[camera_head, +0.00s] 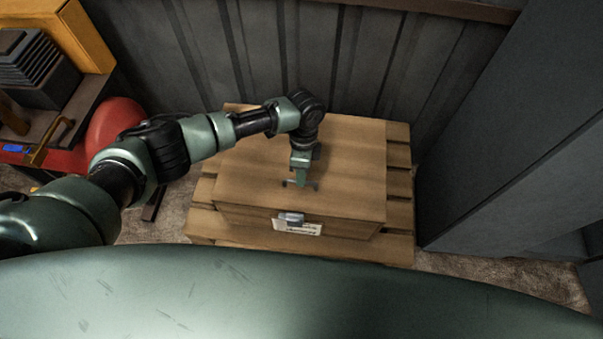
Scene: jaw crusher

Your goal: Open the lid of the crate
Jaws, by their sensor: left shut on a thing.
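A brown wooden crate (345,227) stands on a wooden pallet. Its flat lid (245,175) lies level on top and looks closed. A small grey metal latch (291,217) sits at the middle of the front edge, above a white label (297,227). My left gripper (300,185) points down at the lid, just behind the latch, and is shut on the lid. The fingertips are small and dark here, so the exact part of the lid they grip is hard to make out. My right gripper is not in view.
The pallet (400,185) sticks out around the crate. A ribbed dark metal wall (270,60) stands behind, and a tall grey panel (510,150) at the right. Red and yellow machinery (115,120) is at the left. Some bare floor (160,215) shows left of the pallet.

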